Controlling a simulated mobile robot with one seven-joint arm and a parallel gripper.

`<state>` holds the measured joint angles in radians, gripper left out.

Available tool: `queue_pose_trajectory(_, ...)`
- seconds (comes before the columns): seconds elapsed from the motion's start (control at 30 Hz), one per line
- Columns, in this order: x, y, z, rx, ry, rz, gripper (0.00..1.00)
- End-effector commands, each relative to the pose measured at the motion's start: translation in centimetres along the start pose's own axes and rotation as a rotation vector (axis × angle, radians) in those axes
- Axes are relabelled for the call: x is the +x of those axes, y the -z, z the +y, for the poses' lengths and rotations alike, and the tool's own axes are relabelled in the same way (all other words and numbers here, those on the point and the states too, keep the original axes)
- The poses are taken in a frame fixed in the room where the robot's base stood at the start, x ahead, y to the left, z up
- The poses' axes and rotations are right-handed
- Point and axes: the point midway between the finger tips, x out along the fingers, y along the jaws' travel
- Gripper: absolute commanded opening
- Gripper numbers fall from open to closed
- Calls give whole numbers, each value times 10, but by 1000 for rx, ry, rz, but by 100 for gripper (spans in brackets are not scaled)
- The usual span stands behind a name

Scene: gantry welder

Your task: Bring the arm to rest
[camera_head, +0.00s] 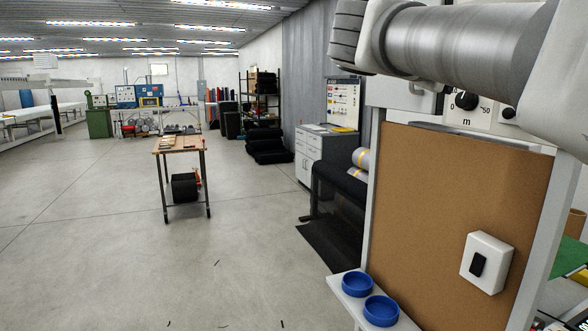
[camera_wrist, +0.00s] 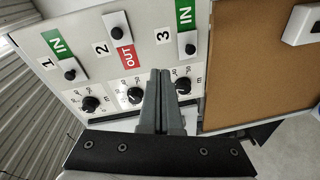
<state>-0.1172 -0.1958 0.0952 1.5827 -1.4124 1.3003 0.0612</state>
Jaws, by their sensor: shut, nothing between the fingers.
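My arm crosses the upper right of the head view, in front of a white control panel and above a brown board (camera_head: 455,200). The gripper itself is not seen in the head view. In the wrist view my gripper (camera_wrist: 160,75) has its two grey fingers together, with nothing between them. Its tips appear in front of the control panel (camera_wrist: 75,28); I cannot tell how far off they are. The panel has switches numbered 1, 2 and 3, labelled IN, OUT and IN, and a black dial (camera_wrist: 90,104) under each.
A white switch box (camera_head: 486,262) is on the brown board. Two blue bowls (camera_head: 357,284) sit on a small white shelf below it. A grey cabinet (camera_head: 320,150) and a wooden-topped table (camera_head: 178,143) stand farther back. The floor at left is mostly clear.

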Motion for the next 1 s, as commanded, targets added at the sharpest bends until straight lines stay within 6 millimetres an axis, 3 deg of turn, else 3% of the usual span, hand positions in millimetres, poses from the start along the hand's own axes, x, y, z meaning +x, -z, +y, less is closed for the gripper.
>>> queue_pose_trajectory(0.27, -22, -77, -141, 55, 480, -11, 0)
queue_pose_trajectory(0.4, -52, -115, -209, 135, 715, -34, 0)
queue_pose_trajectory(0.6, -106, -159, -292, 302, 1020, -86, 0)
queue_pose_trajectory(0.8, -146, -182, -339, 454, 1213, -138, 0)
queue_pose_trajectory(1.0, -159, -187, -352, 507, 1269, -156, 0)
